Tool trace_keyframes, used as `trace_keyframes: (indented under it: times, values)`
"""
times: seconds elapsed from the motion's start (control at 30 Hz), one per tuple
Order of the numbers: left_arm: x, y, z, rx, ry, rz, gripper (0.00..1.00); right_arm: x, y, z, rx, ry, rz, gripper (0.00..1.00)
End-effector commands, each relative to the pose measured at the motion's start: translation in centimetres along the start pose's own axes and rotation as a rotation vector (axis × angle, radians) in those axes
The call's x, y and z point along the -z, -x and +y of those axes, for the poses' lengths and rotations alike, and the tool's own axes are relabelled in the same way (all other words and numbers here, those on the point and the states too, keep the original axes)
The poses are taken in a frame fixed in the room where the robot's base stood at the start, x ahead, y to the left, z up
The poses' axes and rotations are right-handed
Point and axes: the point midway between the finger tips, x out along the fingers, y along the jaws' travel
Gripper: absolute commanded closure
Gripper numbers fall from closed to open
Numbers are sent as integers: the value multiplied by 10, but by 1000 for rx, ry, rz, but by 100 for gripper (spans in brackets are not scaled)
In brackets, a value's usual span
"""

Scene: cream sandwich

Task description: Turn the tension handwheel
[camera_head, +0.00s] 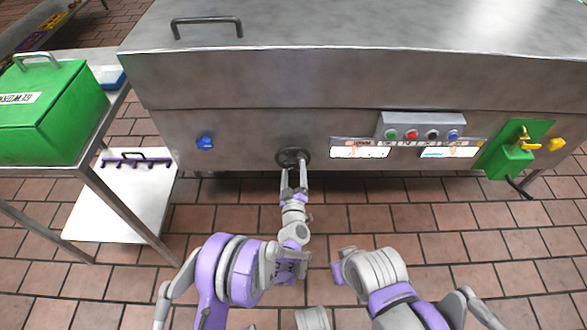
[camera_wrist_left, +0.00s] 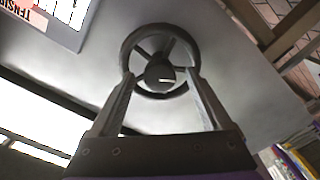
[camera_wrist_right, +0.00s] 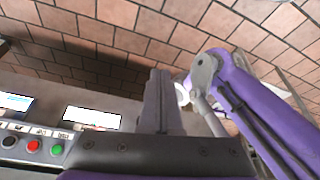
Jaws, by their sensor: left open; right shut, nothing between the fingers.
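The tension handwheel (camera_head: 293,157) is a dark, small spoked wheel on the front of the steel machine, below its ledge. In the left wrist view the handwheel (camera_wrist_left: 159,74) shows face-on, with its rim, spokes and round hub. My left gripper (camera_head: 294,172) points straight at it. In the left wrist view the left gripper (camera_wrist_left: 161,82) is open, its fingertips on either side of the hub, by the lower rim. I cannot tell whether they touch the rim. My right gripper (camera_wrist_right: 158,74) is shut and empty, away from the wheel.
To the wheel's right are a button box (camera_head: 421,128), white labels and a green lockout plate (camera_head: 497,160) with a yellow valve. A blue knob (camera_head: 205,142) is to its left. A steel cart (camera_head: 100,190) with a green box (camera_head: 52,112) stands at left. Tiled floor lies below.

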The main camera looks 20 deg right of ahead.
Motion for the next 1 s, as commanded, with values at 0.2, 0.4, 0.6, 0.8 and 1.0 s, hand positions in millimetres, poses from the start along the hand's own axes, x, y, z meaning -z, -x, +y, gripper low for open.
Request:
trace_keyframes:
  times: [0.2,0.4,0.6,0.8,1.0]
  values:
    - [2,46,2,-1,1,-1,19,2,8,0,0,0,2,100]
    - [1,79,1,-1,1,0,19,3,11,0,0,0,3,100]
    - [1,93,0,0,0,0,19,3,12,0,0,0,3,100]
    - [1,94,0,0,0,0,19,3,12,0,0,0,3,100]
    - [8,91,3,-2,-10,-12,19,7,11,-3,8,7,13,73]
